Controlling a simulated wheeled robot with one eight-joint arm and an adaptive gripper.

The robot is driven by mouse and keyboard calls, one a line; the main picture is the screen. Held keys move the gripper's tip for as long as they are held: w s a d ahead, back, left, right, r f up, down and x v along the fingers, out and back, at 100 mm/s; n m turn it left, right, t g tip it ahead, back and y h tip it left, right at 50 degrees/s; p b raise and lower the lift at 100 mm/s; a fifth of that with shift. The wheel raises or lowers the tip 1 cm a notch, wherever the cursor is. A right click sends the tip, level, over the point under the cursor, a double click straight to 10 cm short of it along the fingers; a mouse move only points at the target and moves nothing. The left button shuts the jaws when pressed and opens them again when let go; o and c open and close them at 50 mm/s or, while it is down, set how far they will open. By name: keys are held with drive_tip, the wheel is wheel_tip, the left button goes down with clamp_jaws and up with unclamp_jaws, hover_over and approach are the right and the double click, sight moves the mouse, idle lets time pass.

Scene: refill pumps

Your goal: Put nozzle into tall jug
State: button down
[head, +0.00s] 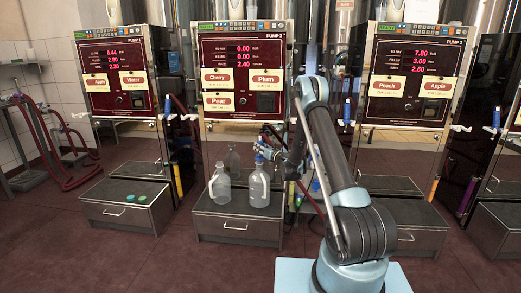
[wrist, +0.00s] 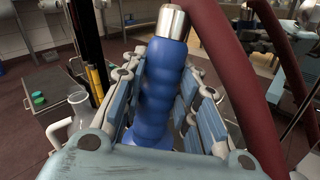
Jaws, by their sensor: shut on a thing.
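My gripper (head: 268,150) is shut on a blue ribbed nozzle (wrist: 162,85) with a silver end; the end points away from my wrist with nothing around it in the wrist view. In the head view the gripper is at the upper part of the right clear jug (head: 260,188), and a little blue shows there. A second clear jug (head: 220,186) stands just to its left. The right one looks slightly taller. Both stand upright on the grey step. One clear jug (wrist: 78,106) shows at the left of the wrist view, partly hidden by my gripper.
The grey step (head: 235,231) stands before Pump 2 (head: 241,75). A dark red hose (wrist: 235,80) runs close along the gripper's right side. Green lids (head: 135,198) lie on the left step (head: 100,211). The floor in front is clear.

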drive_tip(key=c, duration=1.2)
unclamp_jaws()
